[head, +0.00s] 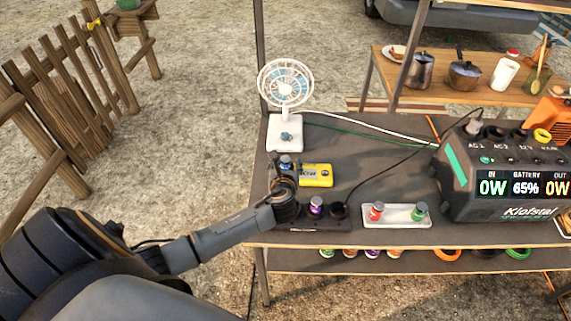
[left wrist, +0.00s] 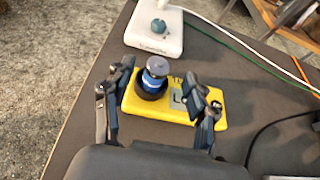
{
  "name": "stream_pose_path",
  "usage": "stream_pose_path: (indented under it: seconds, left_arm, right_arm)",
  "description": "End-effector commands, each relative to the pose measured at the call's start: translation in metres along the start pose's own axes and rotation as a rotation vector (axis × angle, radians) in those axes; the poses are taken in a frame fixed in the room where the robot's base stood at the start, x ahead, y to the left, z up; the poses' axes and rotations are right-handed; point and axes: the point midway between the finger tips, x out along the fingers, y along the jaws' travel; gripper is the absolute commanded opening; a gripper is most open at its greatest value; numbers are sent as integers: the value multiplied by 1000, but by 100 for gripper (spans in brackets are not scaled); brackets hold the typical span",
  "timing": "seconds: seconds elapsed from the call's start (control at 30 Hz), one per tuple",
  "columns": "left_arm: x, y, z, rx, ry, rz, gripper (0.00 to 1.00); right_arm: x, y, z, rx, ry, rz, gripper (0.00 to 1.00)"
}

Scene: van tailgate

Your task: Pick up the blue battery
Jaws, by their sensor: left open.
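The blue battery (left wrist: 155,72) stands upright in a black round socket on the yellow tester (left wrist: 178,110). It has a dark top and a blue body with a pale band. In the head view the battery (head: 286,161) shows just above my left gripper (head: 285,178), with the yellow tester (head: 317,175) beside it. In the left wrist view my left gripper (left wrist: 158,84) is open, one finger on each side of the battery. I cannot tell whether the fingers touch it. My right gripper is not in view.
A white fan (head: 286,132) stands behind the tester. A dark charger with a purple battery (head: 316,206) lies near the front edge. A white tray (head: 396,220) with red and green batteries is to its right, then a large power station (head: 505,180). Cables cross the table.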

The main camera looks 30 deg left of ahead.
Motion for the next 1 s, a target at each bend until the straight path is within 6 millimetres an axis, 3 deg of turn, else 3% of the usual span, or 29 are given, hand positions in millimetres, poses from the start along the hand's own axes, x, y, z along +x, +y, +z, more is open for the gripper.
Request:
stream_pose_path:
  seconds: [0.2,0.47,0.53,0.77,1.0]
  left_arm:
    - [27,1,1,1,0,0,57]
    - [31,1,1,1,1,-1,57]
    - [30,1,0,1,1,-1,49]
    - [30,1,0,1,1,-1,2]
    - [30,1,1,1,0,-1,0]
  right_arm:
    - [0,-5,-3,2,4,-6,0]
    - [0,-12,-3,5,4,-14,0]
    - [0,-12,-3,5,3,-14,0]
    - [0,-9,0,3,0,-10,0]
    - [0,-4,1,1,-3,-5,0]
